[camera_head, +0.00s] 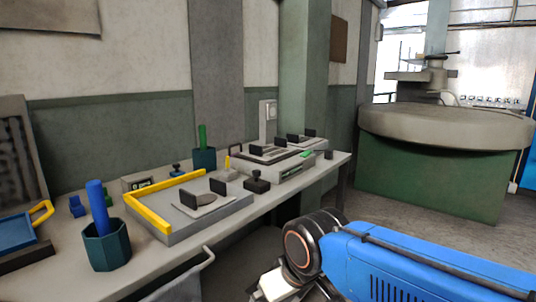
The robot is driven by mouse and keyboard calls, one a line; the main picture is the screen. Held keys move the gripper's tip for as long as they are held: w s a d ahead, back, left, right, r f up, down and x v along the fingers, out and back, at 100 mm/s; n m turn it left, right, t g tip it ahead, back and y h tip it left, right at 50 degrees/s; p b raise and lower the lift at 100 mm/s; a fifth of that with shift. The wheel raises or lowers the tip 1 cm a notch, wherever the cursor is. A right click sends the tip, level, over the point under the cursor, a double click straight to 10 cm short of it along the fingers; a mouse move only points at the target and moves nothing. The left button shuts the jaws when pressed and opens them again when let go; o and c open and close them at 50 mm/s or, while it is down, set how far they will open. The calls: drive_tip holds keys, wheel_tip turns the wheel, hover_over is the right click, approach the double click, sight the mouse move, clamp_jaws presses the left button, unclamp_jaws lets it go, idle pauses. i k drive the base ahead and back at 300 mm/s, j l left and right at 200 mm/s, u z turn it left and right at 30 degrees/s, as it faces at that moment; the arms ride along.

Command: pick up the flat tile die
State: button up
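I cannot tell for sure which piece is the flat tile die. More dark upright pieces (292,138) stand on the grey press-like device (285,172) farther along the bench. A small dark block (328,155) sits near the bench's far end. My blue arm reaches in from the lower right. Pale parts at its end, seemingly my gripper (272,288), show low in front of the bench, apart from everything; its fingers are not clear.
The bench (232,233) runs along the wall. A dark teal cup (107,247) with a blue rod stands front left; another cup (204,159) holds a green rod. A large round-topped table (440,130) is at right.

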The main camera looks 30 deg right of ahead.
sight(267, 152)
drive_tip(key=i+l+u, duration=0.15)
drive_tip(key=l, duration=0.6)
drive_tip(key=i+l+u, duration=0.1)
drive_tip(key=l, duration=0.6)
drive_tip(key=i+l+u, duration=0.15)
drive_tip(key=l, duration=0.65)
